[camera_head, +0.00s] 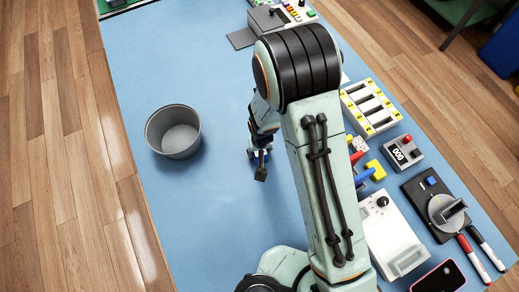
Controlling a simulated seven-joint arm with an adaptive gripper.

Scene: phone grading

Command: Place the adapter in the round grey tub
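The round grey tub (172,114) stands upright on the blue table (225,215), left of my arm, and looks empty. My gripper (260,170) is low over the table to the right of the tub and clear of it. It is small and mostly covered by my wrist and arm, so its opening and any held thing cannot be made out. I cannot pick out the adapter with certainty. It may be hidden behind my arm or in the gripper.
A yellow-marked slotted rack (371,106), a grey counter with a red button (401,151), a white device (390,234), a black rotary fixture (440,207), a phone (438,278) and markers (473,258) crowd the right side. The table around the tub is clear.

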